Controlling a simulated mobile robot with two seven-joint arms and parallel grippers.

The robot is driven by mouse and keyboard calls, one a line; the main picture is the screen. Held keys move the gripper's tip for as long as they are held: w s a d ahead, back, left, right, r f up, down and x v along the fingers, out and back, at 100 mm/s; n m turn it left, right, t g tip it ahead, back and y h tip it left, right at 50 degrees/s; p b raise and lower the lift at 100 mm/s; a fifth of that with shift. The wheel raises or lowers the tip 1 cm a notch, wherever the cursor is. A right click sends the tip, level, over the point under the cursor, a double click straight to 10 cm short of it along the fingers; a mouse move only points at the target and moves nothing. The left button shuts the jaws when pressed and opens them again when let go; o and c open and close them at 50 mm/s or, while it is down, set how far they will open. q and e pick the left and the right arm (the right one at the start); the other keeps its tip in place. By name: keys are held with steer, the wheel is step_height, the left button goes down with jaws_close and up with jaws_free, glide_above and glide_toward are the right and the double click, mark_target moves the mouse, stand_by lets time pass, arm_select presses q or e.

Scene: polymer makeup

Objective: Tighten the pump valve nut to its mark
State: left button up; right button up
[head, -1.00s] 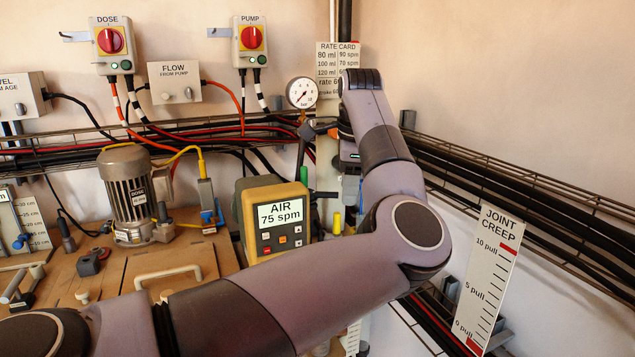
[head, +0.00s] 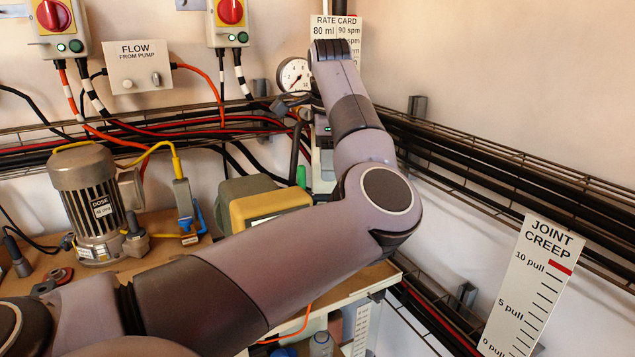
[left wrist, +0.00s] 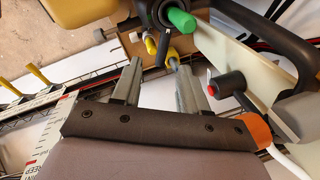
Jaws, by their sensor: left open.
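My left gripper (left wrist: 160,70) is open, with its two grey fingers apart in the left wrist view. Just beyond the fingertips are a yellow-tipped stem (left wrist: 151,45) and a second yellow piece (left wrist: 172,55). I cannot tell whether a finger touches them. A green cylinder (left wrist: 181,18) on a dark round fitting lies above them. I cannot single out the pump valve nut or its mark. In the head view my left arm crosses the bench toward the pressure gauge (head: 294,76), and its fingers are hidden. My right gripper is not in view.
The yellow-grey AIR box (head: 265,205) is partly behind my arm. A DOSE motor (head: 90,200) stands left on the bench. Cable racks run along both walls, and the JOINT CREEP scale (head: 532,285) is at right. A red-tipped black part (left wrist: 229,88) sits beside the fingers.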

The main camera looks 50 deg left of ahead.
arm_select(q)
steer(key=shift+w+a+f+p, duration=0.15)
steer(key=shift+a+f, duration=0.1)
steer(key=shift+f, duration=0.9)
steer(key=shift+w+a+f+p, duration=0.1)
steer(key=shift+w+a+f, duration=0.15)
steer(key=shift+f, duration=0.95)
steer(key=shift+w+a+f+p, duration=0.1)
steer(key=shift+a+f, duration=0.15)
steer(key=shift+f, duration=0.9)
jaws_close()
